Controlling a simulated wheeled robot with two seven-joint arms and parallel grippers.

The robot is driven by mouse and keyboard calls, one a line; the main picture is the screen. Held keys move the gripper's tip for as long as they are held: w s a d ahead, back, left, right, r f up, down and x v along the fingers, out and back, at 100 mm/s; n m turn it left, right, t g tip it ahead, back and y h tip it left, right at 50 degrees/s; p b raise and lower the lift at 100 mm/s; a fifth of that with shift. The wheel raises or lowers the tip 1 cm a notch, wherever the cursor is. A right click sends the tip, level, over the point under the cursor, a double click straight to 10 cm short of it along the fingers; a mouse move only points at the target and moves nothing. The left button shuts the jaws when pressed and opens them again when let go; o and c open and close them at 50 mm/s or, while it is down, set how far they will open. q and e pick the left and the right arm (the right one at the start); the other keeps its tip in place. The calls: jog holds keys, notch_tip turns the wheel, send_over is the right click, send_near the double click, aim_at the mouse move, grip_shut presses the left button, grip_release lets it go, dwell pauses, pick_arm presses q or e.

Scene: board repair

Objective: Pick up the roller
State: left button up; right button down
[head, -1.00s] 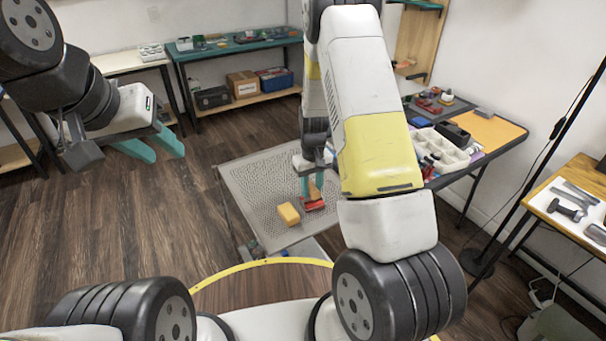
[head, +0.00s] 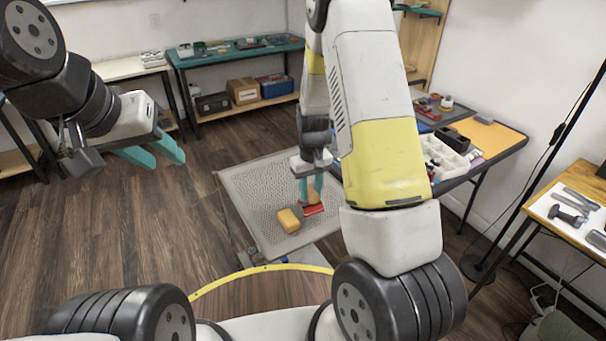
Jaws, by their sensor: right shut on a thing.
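The roller (head: 314,210) shows as a red piece with an orange-brown part above it, over the grey perforated board surface. My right gripper (head: 311,190) points down from above, its teal fingers shut on the orange-brown part. The red piece sits just below the fingertips, slightly tilted; I cannot tell whether it touches the surface. My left gripper (head: 152,153) is far to the left, raised over the floor, its teal fingers apart and empty.
A yellow block (head: 289,220) lies on the grey perforated surface (head: 250,190), left of the roller. A table (head: 497,137) with a parts tray (head: 445,160) stands to the right. A bench (head: 235,52) stands at the back. The perforated surface's left side is clear.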

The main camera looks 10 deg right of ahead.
jog(key=s+a+r, duration=0.1)
jog(key=s+a, duration=0.4)
jog(key=s, duration=0.7)
jog(key=shift+s+r, duration=0.15)
jog(key=c, duration=1.8)
grip_release()
grip_shut()
jog(key=shift+s, duration=0.1)
